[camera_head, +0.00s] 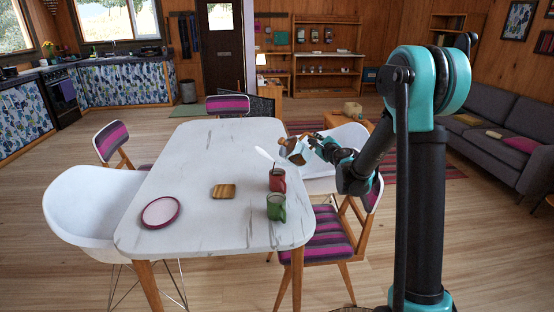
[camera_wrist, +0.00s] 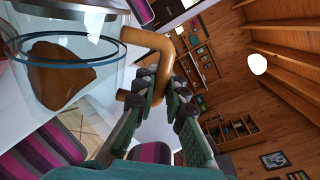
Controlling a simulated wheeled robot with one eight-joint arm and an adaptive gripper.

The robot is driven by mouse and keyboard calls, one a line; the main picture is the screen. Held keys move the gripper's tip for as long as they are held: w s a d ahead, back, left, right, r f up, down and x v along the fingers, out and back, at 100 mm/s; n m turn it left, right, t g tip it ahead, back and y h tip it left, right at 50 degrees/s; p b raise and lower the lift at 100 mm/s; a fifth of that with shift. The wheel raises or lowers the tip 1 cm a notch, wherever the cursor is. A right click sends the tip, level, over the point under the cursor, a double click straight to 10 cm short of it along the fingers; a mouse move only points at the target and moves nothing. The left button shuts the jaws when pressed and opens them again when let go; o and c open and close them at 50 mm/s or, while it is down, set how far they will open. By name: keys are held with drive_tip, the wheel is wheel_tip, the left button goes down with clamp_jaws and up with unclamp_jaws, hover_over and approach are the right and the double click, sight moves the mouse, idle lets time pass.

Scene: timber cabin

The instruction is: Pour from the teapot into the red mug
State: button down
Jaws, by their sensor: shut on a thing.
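The teapot (camera_head: 299,156) is clear glass with a wooden-brown handle. It is held tilted above the table's right edge, behind and slightly right of the red mug (camera_head: 278,182). In the wrist view its glass body (camera_wrist: 108,78) fills the upper left, with brown tea inside. My gripper (camera_head: 315,142) is shut on the brown handle; the handle also shows between the fingers in the wrist view (camera_wrist: 158,44). The red mug stands upright on the table.
A green mug (camera_head: 276,208) stands just in front of the red one. The table's far half is clear.

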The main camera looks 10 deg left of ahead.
drive_tip(key=shift+s+a+r+n, duration=0.15)
drive_tip(key=shift+a+r+n, duration=0.15)
drive_tip(key=shift+a+n, duration=0.15)
idle(2.5)
